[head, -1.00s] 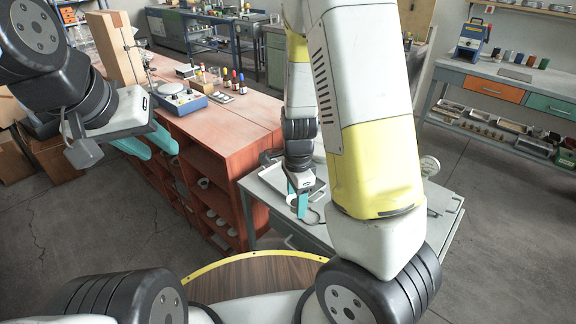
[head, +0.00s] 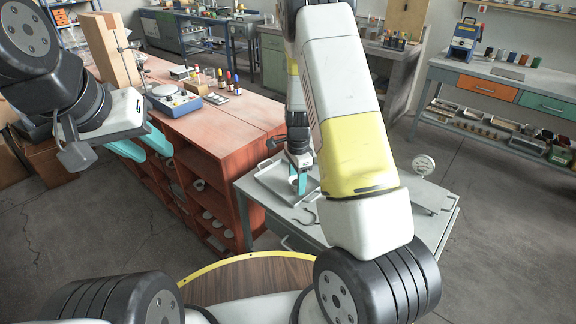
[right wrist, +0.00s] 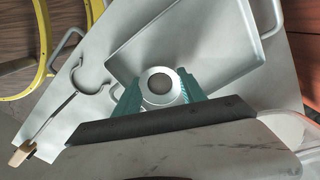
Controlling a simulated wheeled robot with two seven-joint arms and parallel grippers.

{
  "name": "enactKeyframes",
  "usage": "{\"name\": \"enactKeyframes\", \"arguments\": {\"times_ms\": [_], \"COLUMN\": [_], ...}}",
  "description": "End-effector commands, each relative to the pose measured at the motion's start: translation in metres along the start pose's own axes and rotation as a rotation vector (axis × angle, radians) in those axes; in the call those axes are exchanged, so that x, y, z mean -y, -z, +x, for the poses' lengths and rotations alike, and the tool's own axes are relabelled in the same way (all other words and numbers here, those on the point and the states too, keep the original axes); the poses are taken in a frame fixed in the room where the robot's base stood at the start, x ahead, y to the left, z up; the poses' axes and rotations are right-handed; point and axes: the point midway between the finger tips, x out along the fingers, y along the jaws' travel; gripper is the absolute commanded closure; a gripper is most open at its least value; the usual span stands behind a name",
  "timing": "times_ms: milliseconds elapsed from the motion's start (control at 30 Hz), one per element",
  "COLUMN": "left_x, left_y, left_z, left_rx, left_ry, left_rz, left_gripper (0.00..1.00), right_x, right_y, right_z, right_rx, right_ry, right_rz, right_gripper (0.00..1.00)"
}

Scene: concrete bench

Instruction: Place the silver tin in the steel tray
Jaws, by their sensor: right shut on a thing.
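The silver tin (right wrist: 159,87) is round and grey with a darker centre. It sits between the teal fingers of my right gripper (right wrist: 160,92), which is shut on it. The steel tray (right wrist: 225,73) is a shallow grey tray with a raised rim and handles. In the right wrist view the tin overlaps the tray's near part; its height above the tray floor is unclear. In the head view my right gripper (head: 298,184) is at the tray (head: 262,195), and the tin is not distinguishable. My left gripper (head: 143,147) is open and empty, left of the red cabinet.
The tray lies on a grey bench (head: 277,223). A hook-shaped metal tool with a wooden handle (right wrist: 23,152) lies beside the tray. A red cabinet (head: 225,125) adjoins the bench at the left.

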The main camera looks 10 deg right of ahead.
Motion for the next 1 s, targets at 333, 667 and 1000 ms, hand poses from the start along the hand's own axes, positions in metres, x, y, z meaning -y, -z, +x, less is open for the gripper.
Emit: {"name": "enactKeyframes", "arguments": {"times_ms": [333, 667, 1000], "left_x": [0.0, 0.0, 0.0], "left_y": [0.0, 0.0, 0.0], "left_z": [0.0, 0.0, 0.0], "left_rx": [0.0, 0.0, 0.0], "left_ry": [0.0, 0.0, 0.0], "left_rz": [0.0, 0.0, 0.0], "left_gripper": [0.64, 0.64, 0.64], "right_x": [0.0, 0.0, 0.001], "right_y": [0.0, 0.0, 0.0], "right_z": [0.004, 0.003, -0.025], "right_rx": [-0.001, -0.001, -0.001], "right_ry": [0.002, 0.002, 0.006], "right_rz": [0.0, 0.0, -0.001], "right_gripper": [0.91, 0.3, 0.3]}}
